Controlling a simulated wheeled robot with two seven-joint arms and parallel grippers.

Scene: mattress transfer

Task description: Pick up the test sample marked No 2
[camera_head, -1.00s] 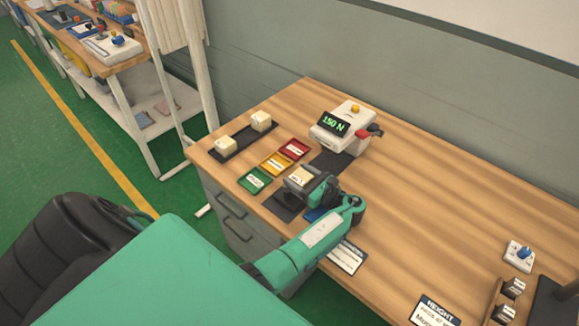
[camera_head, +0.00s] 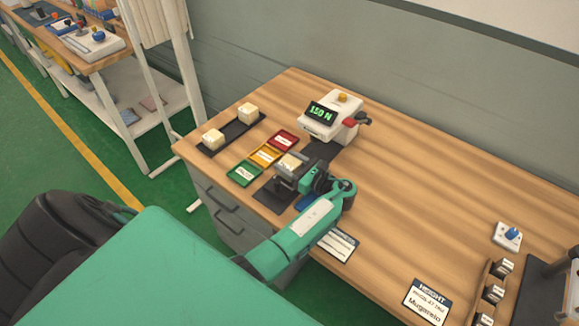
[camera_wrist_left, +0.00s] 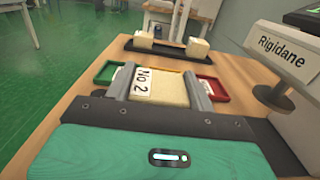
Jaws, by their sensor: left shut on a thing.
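The test sample marked No 2 (camera_wrist_left: 158,87) is a cream foam block with a white label, seen close in the left wrist view. It also shows in the head view (camera_head: 291,161). My left gripper (camera_head: 291,170) is shut on it, with one grey finger on each side of the block (camera_wrist_left: 160,90). The block appears held above the dark mat (camera_head: 274,194) near the front edge of the wooden desk; the exact gap is unclear. My right gripper is not in view.
Two cream blocks (camera_head: 213,139) (camera_head: 247,113) sit on a black tray (camera_head: 230,137). Green (camera_head: 244,174), yellow (camera_head: 265,155) and red (camera_head: 283,140) trays lie beside the held block. A tester (camera_head: 334,117) reading 150 N stands behind. The desk's right middle (camera_head: 420,190) is clear.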

